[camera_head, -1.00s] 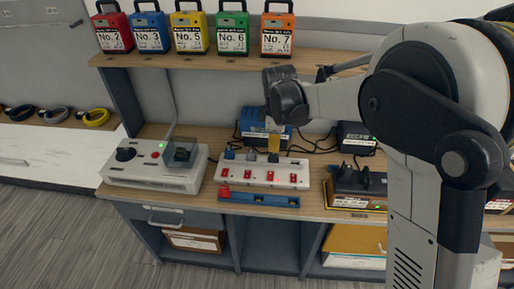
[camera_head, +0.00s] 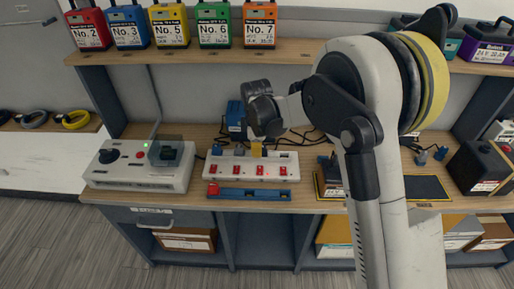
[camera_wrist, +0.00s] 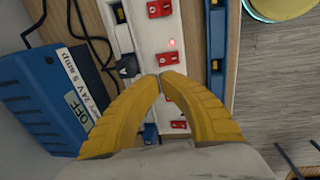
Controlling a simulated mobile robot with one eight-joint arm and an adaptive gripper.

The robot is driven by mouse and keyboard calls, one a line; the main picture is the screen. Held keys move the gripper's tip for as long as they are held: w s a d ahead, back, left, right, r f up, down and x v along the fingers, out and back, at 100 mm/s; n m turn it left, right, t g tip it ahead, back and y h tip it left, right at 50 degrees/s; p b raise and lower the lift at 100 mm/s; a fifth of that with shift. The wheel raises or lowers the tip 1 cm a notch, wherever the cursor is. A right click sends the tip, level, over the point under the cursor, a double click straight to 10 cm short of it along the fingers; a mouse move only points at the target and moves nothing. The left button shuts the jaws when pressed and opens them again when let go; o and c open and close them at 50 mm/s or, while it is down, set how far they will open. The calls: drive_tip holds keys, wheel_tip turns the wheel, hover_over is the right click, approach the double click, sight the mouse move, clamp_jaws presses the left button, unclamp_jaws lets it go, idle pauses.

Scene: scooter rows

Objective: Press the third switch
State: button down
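A white power strip (camera_head: 270,160) lies on the workbench with a row of red switches along its front. The third switch from the left (camera_head: 255,170) is red. My gripper's yellow fingers (camera_head: 257,149) are above the strip, just behind that switch in the head view. In the wrist view the strip (camera_wrist: 148,35) runs top to bottom, with red switches along it. The yellow fingertips (camera_wrist: 160,78) meet over the strip beside a red switch (camera_wrist: 170,87), with nothing between them. Contact cannot be told. The fingers partly hide the strip's lower part.
A blue bar (camera_head: 255,195) lies in front of the strip. A grey control box (camera_head: 142,168) stands to the left. A blue power supply (camera_head: 236,120) and black cables are behind. Coloured numbered packs (camera_head: 170,27) line the shelf above.

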sight(257, 166)
drive_tip(key=f, duration=0.2)
drive_tip(key=f+b, duration=0.1)
drive_tip(key=f, duration=0.1)
drive_tip(key=w+f+b, duration=0.1)
drive_tip(key=f, duration=0.1)
drive_tip(key=shift+f, duration=0.35)
drive_tip(key=shift+f+b, duration=0.35)
drive_tip(key=shift+f, duration=0.1)
drive_tip(key=shift+r, duration=0.2)
drive_tip(key=shift+r+p, duration=0.45)
drive_tip(key=shift+r, duration=0.2)
